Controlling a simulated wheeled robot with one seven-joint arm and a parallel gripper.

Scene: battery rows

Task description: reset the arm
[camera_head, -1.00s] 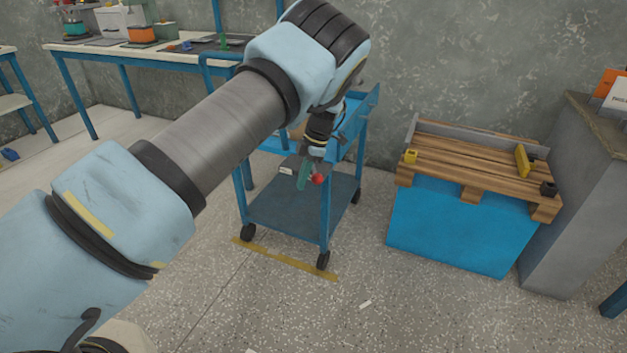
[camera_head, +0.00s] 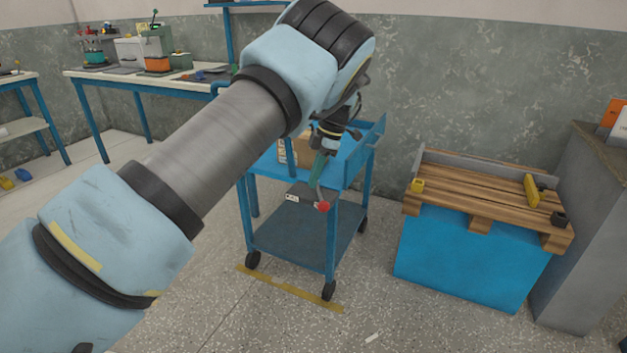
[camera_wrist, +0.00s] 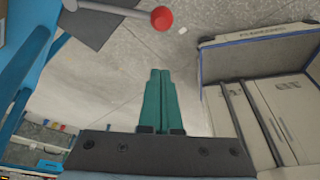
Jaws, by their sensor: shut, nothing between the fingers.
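My gripper (camera_head: 314,183) hangs at the end of my raised arm, in front of the blue cart (camera_head: 345,171) in the head view. Its two teal fingers are together with nothing between them; they also show shut in the wrist view (camera_wrist: 159,72). In the wrist view the fingers point over pale floor, clear of any object.
A red knob (camera_head: 323,206) shows just below the fingertips and on a pale rod in the wrist view (camera_wrist: 162,18). A pallet (camera_head: 450,181) on a blue block stands right; a workbench (camera_head: 125,78) stands back left.

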